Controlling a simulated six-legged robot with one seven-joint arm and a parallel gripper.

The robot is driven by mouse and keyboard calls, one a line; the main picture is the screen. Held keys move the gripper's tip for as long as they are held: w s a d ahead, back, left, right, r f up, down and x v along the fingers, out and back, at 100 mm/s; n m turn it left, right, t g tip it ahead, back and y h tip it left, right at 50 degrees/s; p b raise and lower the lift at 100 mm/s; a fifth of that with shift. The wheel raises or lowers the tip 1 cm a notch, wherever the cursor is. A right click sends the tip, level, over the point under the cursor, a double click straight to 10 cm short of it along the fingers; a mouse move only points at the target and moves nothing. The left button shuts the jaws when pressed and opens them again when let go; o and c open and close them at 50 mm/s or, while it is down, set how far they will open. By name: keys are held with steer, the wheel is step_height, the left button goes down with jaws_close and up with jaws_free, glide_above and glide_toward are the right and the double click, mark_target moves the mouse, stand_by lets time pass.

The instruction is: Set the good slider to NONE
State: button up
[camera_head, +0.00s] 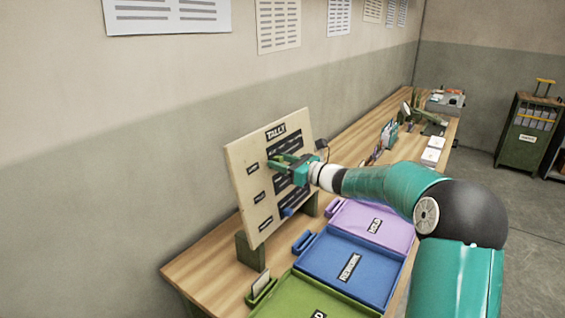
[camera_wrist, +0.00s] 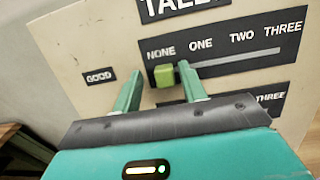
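The upright tally board (camera_head: 247,150) stands at a tilt on the desk. In the wrist view, its GOOD label (camera_wrist: 99,77) is left of a dark slider plate marked NONE, ONE, TWO, THREE (camera_wrist: 293,22). The green slider knob (camera_wrist: 165,75) is at the slot's left end, below NONE. My gripper (camera_wrist: 160,72) is open in front of this row, with the knob between its fingertips. The right fingertip is close beside the knob and a gap shows on the left; contact cannot be told. My gripper also shows in the head view (camera_head: 284,163).
Another slider row (camera_wrist: 270,97) lies below, partly hidden by my gripper. Green (camera_head: 300,300), blue (camera_head: 385,270) and purple (camera_head: 395,245) trays lie in front of the board. The wall is behind it. Several items stand farther along the desk (camera_head: 350,125).

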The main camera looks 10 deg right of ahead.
steer(key=shift+s+d+r, duration=0.1)
steer(key=v, duration=1.3)
steer(key=shift+d, duration=0.3)
steer(key=shift+s+a, duration=0.1)
steer(key=s+a+f+n+g+h, duration=0.2)
steer(key=s+a+n+g+h, duration=0.2)
steer(key=s+a+n+g, duration=0.75)
steer(key=s+d+n+t+h, duration=0.1)
steer(key=s+n+t+h, duration=0.1)
steer(key=s+n+h, duration=0.2)
steer(key=s+d+n+t+h, duration=0.2)
steer(key=s+n+h, duration=0.2)
steer(key=s+n, duration=0.7)
steer(key=s+f, duration=0.1)
steer(key=s, duration=0.8)
steer(key=shift+d+h, duration=0.25)
steer(key=shift+h, duration=0.15)
